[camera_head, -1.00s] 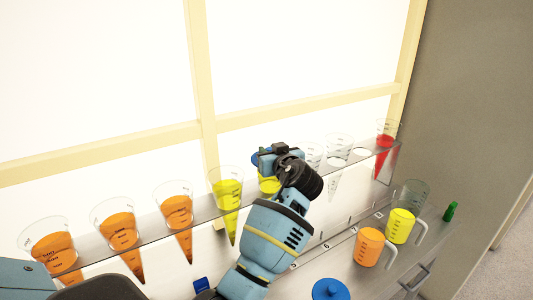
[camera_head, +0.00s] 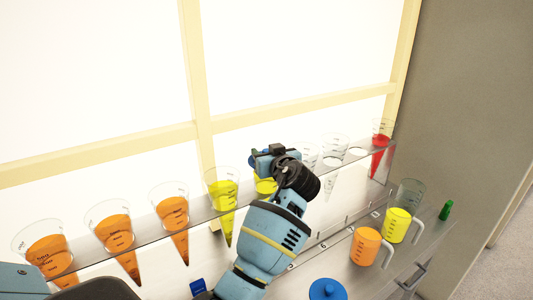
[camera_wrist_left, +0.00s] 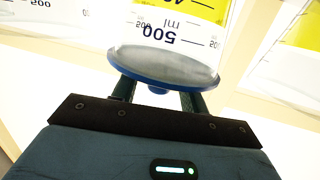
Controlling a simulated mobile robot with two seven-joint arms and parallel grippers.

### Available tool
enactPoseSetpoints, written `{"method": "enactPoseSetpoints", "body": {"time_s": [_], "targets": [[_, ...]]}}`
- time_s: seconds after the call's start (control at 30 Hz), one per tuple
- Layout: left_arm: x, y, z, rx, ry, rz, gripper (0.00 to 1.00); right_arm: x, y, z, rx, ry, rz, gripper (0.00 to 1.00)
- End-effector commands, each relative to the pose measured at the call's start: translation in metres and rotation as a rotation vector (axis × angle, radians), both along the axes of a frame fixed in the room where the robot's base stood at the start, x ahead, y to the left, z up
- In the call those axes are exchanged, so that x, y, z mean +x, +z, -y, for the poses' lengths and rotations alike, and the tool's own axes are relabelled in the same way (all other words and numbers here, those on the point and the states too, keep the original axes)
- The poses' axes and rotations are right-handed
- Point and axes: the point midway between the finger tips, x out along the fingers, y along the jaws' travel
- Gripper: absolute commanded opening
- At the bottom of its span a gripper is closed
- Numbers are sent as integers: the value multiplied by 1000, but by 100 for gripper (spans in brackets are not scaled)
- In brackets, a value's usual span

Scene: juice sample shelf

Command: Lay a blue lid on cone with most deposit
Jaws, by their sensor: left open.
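My left gripper (camera_head: 264,162) is at the shelf's cone row, by a cone with yellow juice (camera_head: 265,186) that my arm partly hides. In the left wrist view my left gripper (camera_wrist_left: 158,98) is open. A blue-rimmed lid (camera_wrist_left: 165,66) lies just beyond its fingertips, with its knob between the fingers. Another yellow cone (camera_head: 222,195) stands to the left, then orange cones (camera_head: 171,212), (camera_head: 116,233) and (camera_head: 47,254). A red cone (camera_head: 380,140) stands at the right end. A second blue lid (camera_head: 328,290) lies on the lower surface.
The clear shelf (camera_head: 205,212) holds the cones upright, some empty (camera_head: 334,150). Below it stand an orange jug (camera_head: 366,246), a yellow jug (camera_head: 398,226) and a green object (camera_head: 445,210). A bright window lies behind. The grey wall (camera_head: 470,110) bounds the right.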

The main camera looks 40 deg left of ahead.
Motion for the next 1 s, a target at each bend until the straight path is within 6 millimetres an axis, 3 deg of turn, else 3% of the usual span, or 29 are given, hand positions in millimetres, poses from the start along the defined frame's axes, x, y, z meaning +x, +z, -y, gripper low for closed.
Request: {"method": "enactPoseSetpoints", "body": {"time_s": [0.6, 1.0], "targets": [[-56, 15, 86, -2, -2, 1, 44, -10, -12, 0, -1, 2, -24, 36], [-66, 20, 99, 0, 0, 1, 44, -2, -11, -1, 0, 1, -10, 36]]}}
